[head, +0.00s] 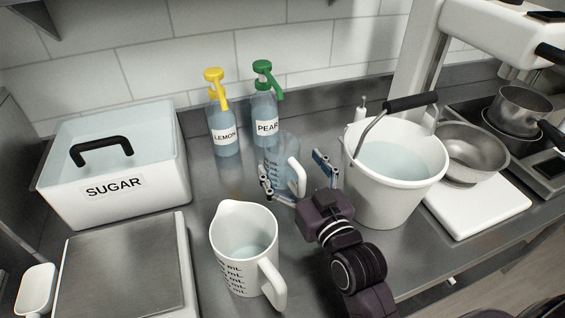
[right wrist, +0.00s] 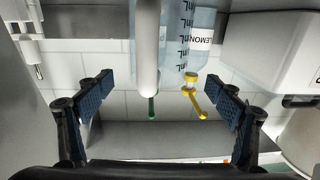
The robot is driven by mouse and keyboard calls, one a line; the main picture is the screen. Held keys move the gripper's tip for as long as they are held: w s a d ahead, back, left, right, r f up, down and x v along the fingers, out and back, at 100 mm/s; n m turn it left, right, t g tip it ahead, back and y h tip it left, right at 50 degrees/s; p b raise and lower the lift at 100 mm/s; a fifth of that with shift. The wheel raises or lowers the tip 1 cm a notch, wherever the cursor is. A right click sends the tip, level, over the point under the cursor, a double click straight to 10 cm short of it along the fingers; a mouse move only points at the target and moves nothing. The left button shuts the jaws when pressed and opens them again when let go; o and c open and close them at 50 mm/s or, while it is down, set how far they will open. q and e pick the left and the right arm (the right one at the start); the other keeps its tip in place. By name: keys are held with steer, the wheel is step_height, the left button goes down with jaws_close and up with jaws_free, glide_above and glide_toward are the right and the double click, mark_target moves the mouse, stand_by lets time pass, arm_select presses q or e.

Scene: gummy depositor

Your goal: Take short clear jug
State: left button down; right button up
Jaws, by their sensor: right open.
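The short clear jug (head: 273,165), with dark mL marks and a white handle (head: 297,176), stands on the steel counter in front of the two pump bottles. My right gripper (head: 292,171) is open, with its blue-padded fingers spread to either side of the jug's handle side. In the right wrist view, which looks upside down, the jug (right wrist: 178,45) and its handle (right wrist: 146,50) show between the open fingers (right wrist: 158,82); the fingers look apart from the handle. My left gripper is not in view.
A white measuring jug (head: 240,240) stands close in front, left of my right arm. A white bucket (head: 385,200) with a raised handle stands close on the right. Lemon (head: 222,130) and pear (head: 264,110) pump bottles stand behind. A sugar bin (head: 160,195) is at left.

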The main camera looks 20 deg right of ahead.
steer(key=shift+w+r, duration=0.15)
steer(key=shift+w, duration=0.3)
steer(key=w+p, duration=0.1)
steer(key=w, duration=0.3)
steer(key=shift+w+r, duration=0.1)
steer(key=shift+w, duration=0.2)
steer(key=shift+w+a, duration=0.1)
steer(key=shift+w, duration=0.35)
steer(key=c, duration=1.7)
steer(key=shift+r+p, duration=0.1)
steer(key=shift+p, duration=0.25)
